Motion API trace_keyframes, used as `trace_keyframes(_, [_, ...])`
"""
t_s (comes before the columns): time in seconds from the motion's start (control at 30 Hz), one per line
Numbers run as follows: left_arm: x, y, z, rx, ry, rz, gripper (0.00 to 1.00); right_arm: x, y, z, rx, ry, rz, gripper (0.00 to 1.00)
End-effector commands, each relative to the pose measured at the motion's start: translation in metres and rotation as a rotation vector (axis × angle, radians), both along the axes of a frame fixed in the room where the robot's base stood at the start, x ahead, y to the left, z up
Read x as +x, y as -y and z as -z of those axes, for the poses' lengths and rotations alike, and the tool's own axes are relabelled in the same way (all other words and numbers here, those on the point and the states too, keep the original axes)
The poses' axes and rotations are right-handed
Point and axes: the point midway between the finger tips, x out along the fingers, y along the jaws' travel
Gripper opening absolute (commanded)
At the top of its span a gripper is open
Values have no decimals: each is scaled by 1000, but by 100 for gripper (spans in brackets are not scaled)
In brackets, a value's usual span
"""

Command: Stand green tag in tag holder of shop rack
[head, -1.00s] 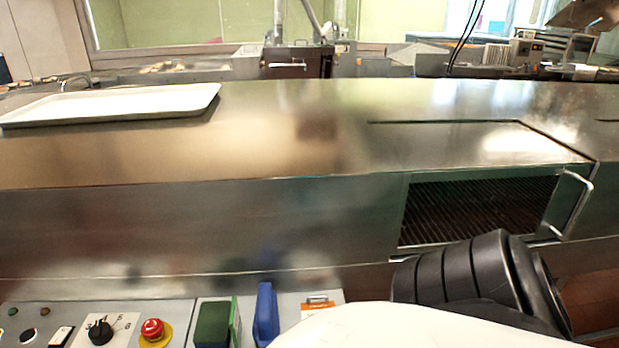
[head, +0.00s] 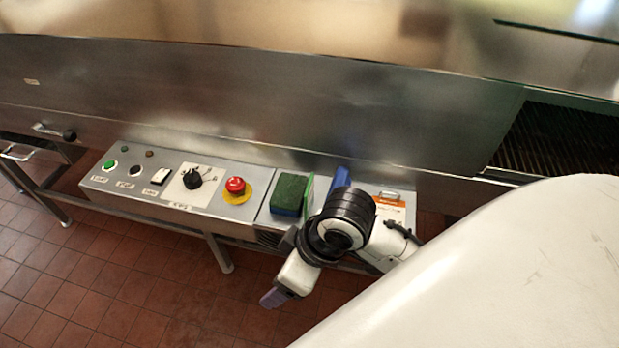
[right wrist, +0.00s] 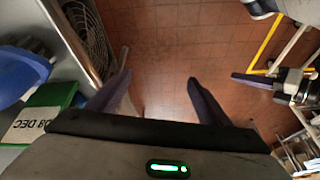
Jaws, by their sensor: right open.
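The green tag (head: 308,194) stands on the control ledge in the head view, a thin bright green slab beside a dark green block. In the right wrist view the green tag (right wrist: 45,112) is at the left and has a white "08 DEC" label. My right gripper (head: 272,298) hangs over the ledge's front edge, apart from the tag, partly covering the ledge. In the right wrist view my right gripper (right wrist: 157,90) is open and empty, fingers over the floor. Another gripper, seemingly my left (right wrist: 262,82), shows at the right; its jaw opening is unclear. I cannot identify the shop rack or tag holder.
The dark green block (head: 290,192) and a blue piece (head: 341,178) are beside the tag. A red emergency button (head: 235,185), a black dial (head: 192,180) and an orange-labelled card (head: 390,205) are on the ledge. The steel counter wall (head: 250,100) rises behind. Tiled floor (head: 110,290) is open in front.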

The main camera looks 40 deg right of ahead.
Motion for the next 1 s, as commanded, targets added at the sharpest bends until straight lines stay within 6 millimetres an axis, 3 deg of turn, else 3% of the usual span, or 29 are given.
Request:
trace_keyframes(0.1, [0,0,0,1,1,-1,0,31,-6,-23,-32,-6,-134,72])
trace_keyframes(0.27, [0,0,0,1,1,-1,0,58,7,-53,-104,-55,-250,72])
trace_keyframes(0.5, [1,-1,-1,0,3,-1,0,91,66,-122,-246,-166,-283,72])
trace_keyframes(0.7, [2,-1,-1,0,5,-1,0,97,109,-177,-292,-242,-235,72])
trace_keyframes(0.83, [2,-1,-1,0,5,-1,0,96,121,-195,-296,-266,-214,72])
trace_keyframes(1.0, [3,0,1,0,7,-1,0,95,124,-187,-296,-278,-210,72])
